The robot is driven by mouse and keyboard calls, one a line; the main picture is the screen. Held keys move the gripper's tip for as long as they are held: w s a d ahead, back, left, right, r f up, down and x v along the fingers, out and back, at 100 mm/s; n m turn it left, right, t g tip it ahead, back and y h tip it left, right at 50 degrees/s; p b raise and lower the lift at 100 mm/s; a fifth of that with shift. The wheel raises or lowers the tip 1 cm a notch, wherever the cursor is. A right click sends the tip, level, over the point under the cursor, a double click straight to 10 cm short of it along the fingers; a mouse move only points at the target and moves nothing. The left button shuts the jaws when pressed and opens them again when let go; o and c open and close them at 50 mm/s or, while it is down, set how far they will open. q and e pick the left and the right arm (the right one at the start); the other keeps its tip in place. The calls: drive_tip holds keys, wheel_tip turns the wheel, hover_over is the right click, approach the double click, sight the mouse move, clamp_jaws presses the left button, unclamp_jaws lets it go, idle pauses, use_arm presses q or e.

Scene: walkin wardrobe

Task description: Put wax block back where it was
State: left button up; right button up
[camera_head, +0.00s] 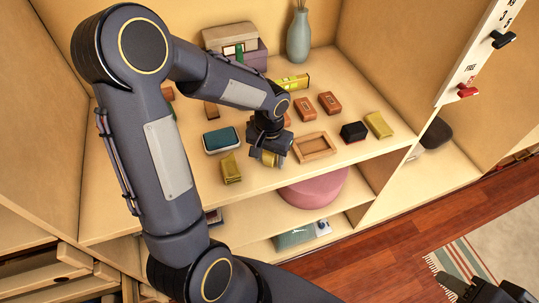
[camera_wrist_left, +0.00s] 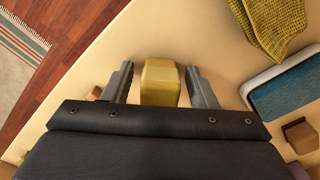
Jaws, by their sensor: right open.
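The yellow wax block (camera_wrist_left: 160,82) stands between the two fingers of my left gripper (camera_wrist_left: 160,85) in the left wrist view, with a narrow gap showing on each side. In the head view my left gripper (camera_head: 268,157) is low over the front of the shelf, and part of the yellow block (camera_head: 269,159) shows at its fingers. The gripper looks open around the block. Whether the block touches the shelf is hidden. My right gripper (camera_head: 485,290) is at the bottom right of the head view, open, away from the shelf and over the floor.
A shallow wooden tray (camera_head: 328,152) lies just right of my left gripper and looks empty. A folded yellow-green knit (camera_head: 231,169) and a teal-topped case (camera_head: 222,139) lie left. Reddish blocks (camera_head: 330,102), a black box (camera_head: 353,131) and a vase (camera_head: 299,38) stand beyond.

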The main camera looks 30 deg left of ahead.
use_arm(q)
wheel_tip(320, 180, up, 11)
drive_tip(key=shift+f, duration=0.1)
drive_tip(key=s+d+r+t+h, duration=0.1)
drive_tip(key=s+d+t+h, duration=0.1)
drive_tip(key=s, duration=0.6)
drive_tip(key=s+d+r+t+h, duration=0.1)
drive_tip(key=s+d+r+t, duration=0.1)
drive_tip(key=s, duration=0.6)
drive_tip(key=shift+s+n+t+h, duration=0.4)
drive_tip(key=shift+t, duration=0.4)
drive_tip(key=shift+c, duration=0.4)
